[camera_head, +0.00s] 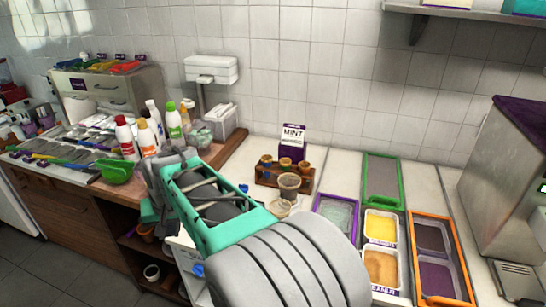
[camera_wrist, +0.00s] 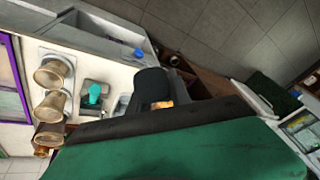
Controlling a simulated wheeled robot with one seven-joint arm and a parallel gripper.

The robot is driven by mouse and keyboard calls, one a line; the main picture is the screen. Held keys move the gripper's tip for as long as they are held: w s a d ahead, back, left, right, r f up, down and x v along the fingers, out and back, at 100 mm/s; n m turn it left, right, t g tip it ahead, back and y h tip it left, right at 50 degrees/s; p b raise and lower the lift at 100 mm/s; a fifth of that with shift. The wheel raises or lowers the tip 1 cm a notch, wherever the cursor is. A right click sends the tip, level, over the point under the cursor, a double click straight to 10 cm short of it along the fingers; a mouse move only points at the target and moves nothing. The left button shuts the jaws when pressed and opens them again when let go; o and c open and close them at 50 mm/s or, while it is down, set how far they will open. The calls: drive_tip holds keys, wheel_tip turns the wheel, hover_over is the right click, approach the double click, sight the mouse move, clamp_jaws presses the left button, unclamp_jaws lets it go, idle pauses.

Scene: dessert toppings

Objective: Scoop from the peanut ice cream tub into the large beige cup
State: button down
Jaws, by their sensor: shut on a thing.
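The peanut ice cream tub (camera_head: 382,268) is a white tray of tan ice cream at the lower right of the head view, with its label partly hidden by my arm. A brownish-beige see-through cup (camera_head: 289,184) stands in front of a wooden cup rack, left of the tubs. Several beige cups (camera_wrist: 54,72) also show at the left of the wrist view; I cannot tell which is the large one. My gripper (camera_head: 152,180) is over the left counter, far left of tub and cup. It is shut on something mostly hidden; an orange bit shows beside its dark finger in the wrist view.
A green bowl-shaped scoop (camera_head: 118,171) shows just left of my gripper. Sauce bottles (camera_head: 150,136) stand close behind it. A yellow tub (camera_head: 382,227), a purple-framed tray (camera_head: 336,212), a green-framed tray (camera_head: 382,180) and an orange-framed tray (camera_head: 440,278) fill the right counter.

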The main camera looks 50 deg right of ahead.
drive_tip(key=w+d+r+m+t+p, duration=0.15)
drive_tip(key=d+m, duration=0.35)
drive_tip(key=d, duration=0.6)
drive_tip(key=w+d+r+m, duration=0.1)
drive_tip(key=w+d+m, duration=0.3)
drive_tip(key=d, duration=0.7)
drive_tip(key=s+d+f+m+t+h+b, duration=0.1)
drive_tip(key=s+d+m+t+h+b, duration=0.1)
drive_tip(key=d+m+h+b, duration=0.4)
drive_tip(key=s+d+f+m+t+h+b, duration=0.1)
drive_tip(key=s+d+m+t+h+b, duration=0.2)
drive_tip(key=d+m, duration=1.3)
drive_tip(key=s+m+h+b, duration=0.1)
drive_tip(key=m+h+b, duration=0.2)
drive_tip(key=m, duration=0.1)
drive_tip(key=shift+s+f+m, duration=0.3)
drive_tip(key=shift+s+m, duration=0.05)
drive_tip(key=shift+m, duration=0.05)
drive_tip(key=shift+a, duration=0.1)
